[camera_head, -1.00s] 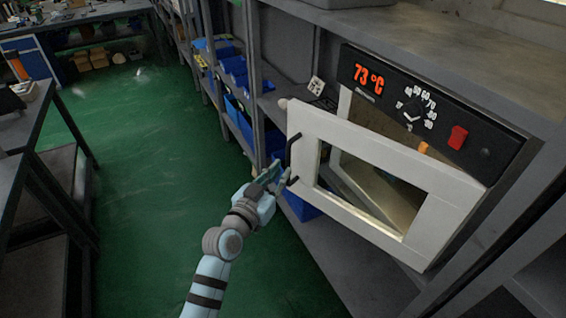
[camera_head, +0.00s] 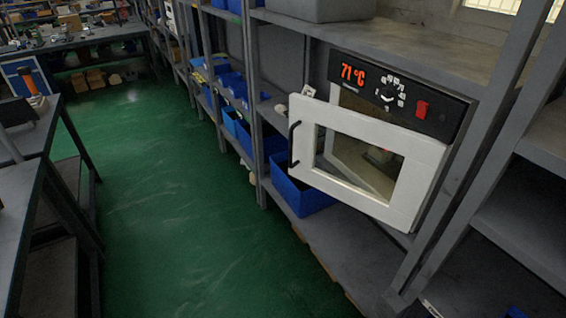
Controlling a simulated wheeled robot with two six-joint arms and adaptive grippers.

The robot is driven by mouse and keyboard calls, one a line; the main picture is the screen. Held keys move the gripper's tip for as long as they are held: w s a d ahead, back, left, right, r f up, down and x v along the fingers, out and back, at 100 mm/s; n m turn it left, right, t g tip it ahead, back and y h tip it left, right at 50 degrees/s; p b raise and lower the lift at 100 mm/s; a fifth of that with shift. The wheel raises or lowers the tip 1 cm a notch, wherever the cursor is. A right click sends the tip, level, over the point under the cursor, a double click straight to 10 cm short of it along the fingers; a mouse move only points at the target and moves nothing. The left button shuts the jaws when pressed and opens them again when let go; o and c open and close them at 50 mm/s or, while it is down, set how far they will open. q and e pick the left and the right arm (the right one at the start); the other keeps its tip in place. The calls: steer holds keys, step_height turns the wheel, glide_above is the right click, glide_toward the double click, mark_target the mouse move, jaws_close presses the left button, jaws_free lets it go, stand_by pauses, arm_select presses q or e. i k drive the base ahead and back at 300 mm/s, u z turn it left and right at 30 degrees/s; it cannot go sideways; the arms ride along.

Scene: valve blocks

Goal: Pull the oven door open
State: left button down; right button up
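The oven stands on the grey shelf at the right, with a black control panel (camera_head: 400,95) that reads 71 °C. Its white door (camera_head: 413,176) is partly open, swung out on the left side and apart from the oven body. The dark interior shows through the window and the gap. The black door handle (camera_head: 294,144) on the door's left edge is free, with nothing touching it. Neither of my grippers is in view.
A blue bin (camera_head: 300,190) sits on the shelf below and behind the door's handle side. More blue bins line the shelves further back. A grey table (camera_head: 35,150) stands at the left. The green floor (camera_head: 190,220) between is clear.

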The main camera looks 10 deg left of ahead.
mark_target(423, 154)
steer(key=z, duration=0.25)
steer(key=k, duration=0.35)
steer(key=u, duration=1.25)
steer(key=i, duration=1.05)
steer(key=z, duration=0.6)
steer(key=i, duration=0.9)
steer(key=z, duration=0.8)
